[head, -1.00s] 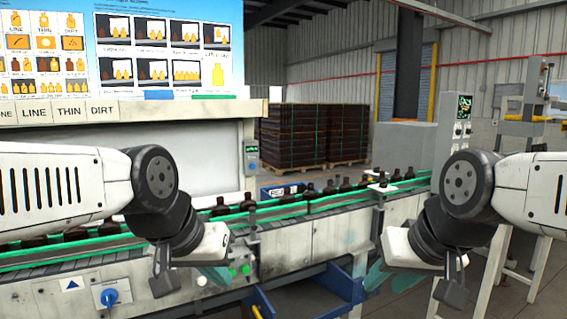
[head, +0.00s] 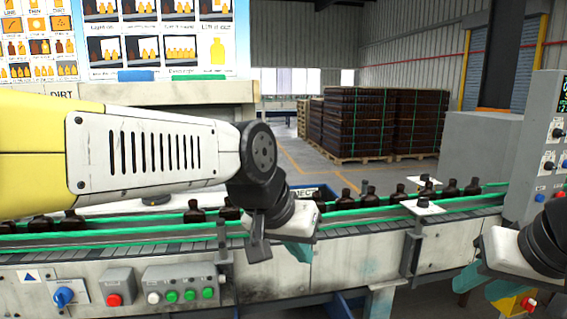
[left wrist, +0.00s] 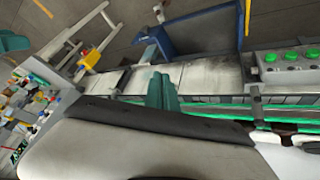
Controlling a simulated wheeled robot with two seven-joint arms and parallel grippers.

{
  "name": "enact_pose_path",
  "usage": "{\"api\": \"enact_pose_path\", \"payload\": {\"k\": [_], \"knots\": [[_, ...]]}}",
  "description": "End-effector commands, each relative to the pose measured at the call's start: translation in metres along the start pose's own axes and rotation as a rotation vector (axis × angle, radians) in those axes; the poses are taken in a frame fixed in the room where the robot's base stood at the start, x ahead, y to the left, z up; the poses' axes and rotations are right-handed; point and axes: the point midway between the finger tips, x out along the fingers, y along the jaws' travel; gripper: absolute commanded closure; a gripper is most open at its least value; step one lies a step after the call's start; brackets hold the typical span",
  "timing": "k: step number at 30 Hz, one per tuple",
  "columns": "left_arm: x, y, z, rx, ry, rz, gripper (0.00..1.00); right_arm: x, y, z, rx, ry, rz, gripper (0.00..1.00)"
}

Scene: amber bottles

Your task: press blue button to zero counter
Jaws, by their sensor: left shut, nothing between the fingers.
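A grey control cabinet (head: 548,140) stands at the right edge in the head view, with a dark display (head: 563,92) partly cut off by the frame. My left gripper (head: 298,250) is shut and empty, in front of the conveyor near mid-picture, well left of the cabinet. In the left wrist view its teal fingers (left wrist: 162,92) are together, with nothing between them. My right gripper (head: 485,282) is below and left of the cabinet, near the conveyor's front; its finger gap is unclear.
A conveyor (head: 340,225) with green rails carries several amber bottles (head: 450,188). A blue knob (head: 64,297), a red button (head: 114,300) and several green buttons (head: 190,295) are on its front left. A bracket with a white top (head: 422,207) rises beside the rail.

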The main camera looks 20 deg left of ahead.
Motion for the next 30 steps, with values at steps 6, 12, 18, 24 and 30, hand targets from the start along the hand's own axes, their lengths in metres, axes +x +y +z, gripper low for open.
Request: {"api": "enact_pose_path", "payload": {"k": [6, 12, 18, 24, 30], "knots": [[0.000, 0.000, 0.000, 0.000, 0.000, 0.000, 1.00, 0.000, 0.000, 0.000, 0.000, 0.000, 0.000, 0.64], [0.006, 0.004, -0.009, -0.089, -0.025, 0.037, 1.00, 0.000, 0.000, 0.000, 0.000, 0.000, 0.000, 0.64], [0.033, 0.009, -0.067, -0.507, -0.075, 0.223, 1.00, 0.000, 0.000, 0.000, 0.000, 0.000, 0.000, 0.64], [0.067, -0.049, -0.173, -1.075, 0.016, 0.476, 1.00, 0.000, 0.000, 0.000, 0.000, 0.000, 0.000, 0.64], [0.085, -0.160, -0.242, -1.499, 0.208, 0.658, 1.00, 0.000, 0.000, 0.000, 0.000, 0.000, 0.000, 0.64]]}}
